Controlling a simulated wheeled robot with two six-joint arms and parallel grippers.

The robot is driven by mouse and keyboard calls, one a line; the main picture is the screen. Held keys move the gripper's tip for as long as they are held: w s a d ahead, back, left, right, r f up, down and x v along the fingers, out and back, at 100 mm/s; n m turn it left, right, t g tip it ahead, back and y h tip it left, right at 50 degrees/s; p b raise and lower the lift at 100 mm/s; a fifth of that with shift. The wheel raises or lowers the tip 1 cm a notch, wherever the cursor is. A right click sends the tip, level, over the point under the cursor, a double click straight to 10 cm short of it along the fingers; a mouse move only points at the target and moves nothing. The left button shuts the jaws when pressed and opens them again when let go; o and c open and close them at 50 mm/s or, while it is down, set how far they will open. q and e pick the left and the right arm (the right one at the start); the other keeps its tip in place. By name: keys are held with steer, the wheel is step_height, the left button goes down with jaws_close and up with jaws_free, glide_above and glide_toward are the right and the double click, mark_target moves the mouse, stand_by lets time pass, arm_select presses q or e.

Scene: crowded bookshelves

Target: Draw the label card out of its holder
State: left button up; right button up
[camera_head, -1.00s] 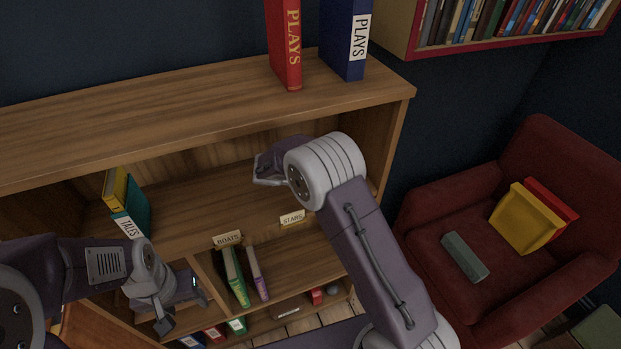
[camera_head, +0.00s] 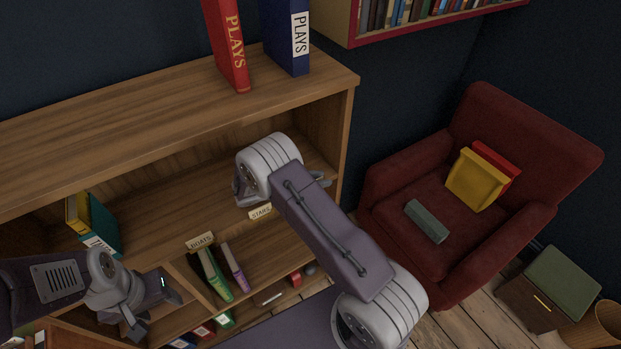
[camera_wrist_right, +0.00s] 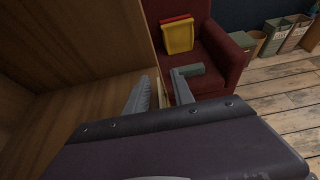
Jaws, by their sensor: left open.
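A cream label card reading STARS (camera_head: 260,212) stands at the front edge of the middle shelf. Another, reading BOATS (camera_head: 200,241), stands further left on that edge. My right gripper (camera_wrist_right: 161,90) is beside the STARS card; in the head view its wrist hides most of it. In the right wrist view its two fingers are apart, with a pale thin sliver (camera_wrist_right: 160,95) between them, perhaps the card or the shelf edge. My left gripper (camera_head: 148,308) is open and empty in front of the lower left shelves. I cannot make out the card holder.
The wooden bookcase (camera_head: 170,92) bears a red PLAYS book (camera_head: 227,45) and a blue one (camera_head: 286,35) on top. Teal and yellow books (camera_head: 105,228) lean at left. A red armchair (camera_head: 480,140) stands right. The middle shelf's centre is bare.

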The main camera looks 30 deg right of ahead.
steer(key=shift+c, duration=0.6)
jaws_close()
steer(key=shift+r+p, duration=1.35)
steer(key=shift+r, duration=0.5)
